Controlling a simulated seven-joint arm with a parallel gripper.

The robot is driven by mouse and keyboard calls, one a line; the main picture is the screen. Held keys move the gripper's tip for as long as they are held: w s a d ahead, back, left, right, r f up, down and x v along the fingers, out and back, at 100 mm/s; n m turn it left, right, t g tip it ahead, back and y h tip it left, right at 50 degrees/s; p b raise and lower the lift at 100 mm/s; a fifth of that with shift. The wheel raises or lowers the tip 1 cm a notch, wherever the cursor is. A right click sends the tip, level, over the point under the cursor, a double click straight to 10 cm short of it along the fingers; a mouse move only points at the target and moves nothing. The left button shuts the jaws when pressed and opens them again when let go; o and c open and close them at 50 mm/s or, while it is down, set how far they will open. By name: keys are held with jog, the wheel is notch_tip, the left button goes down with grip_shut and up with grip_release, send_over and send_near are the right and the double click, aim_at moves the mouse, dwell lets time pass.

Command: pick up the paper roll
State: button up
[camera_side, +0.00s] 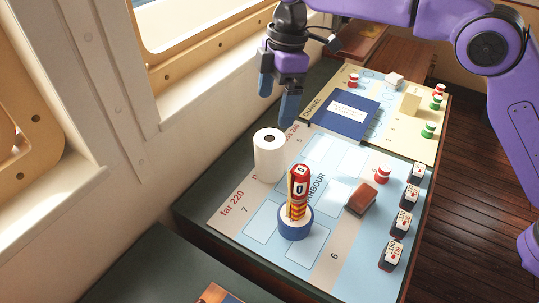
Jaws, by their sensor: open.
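The white paper roll (270,158) stands upright near the left edge of the chart on the dark table. Its dark core opening shows on top. My gripper (277,106) hangs above and slightly behind the roll, with its blue fingers pointing down. The fingers are apart and hold nothing. The fingertips appear close to the top of the roll, but I cannot tell the exact gap from this view.
The window wall (110,110) is close on the left.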

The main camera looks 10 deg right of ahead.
aim_at(269, 139)
jog(key=f, duration=0.3)
jog(key=a+f, duration=0.1)
jog(key=f, duration=0.5)
jog(key=shift+s+a+f, duration=0.1)
jog(key=shift+a+f, duration=0.15)
jog(key=shift+f, duration=2.65)
jog(key=c, duration=1.3)
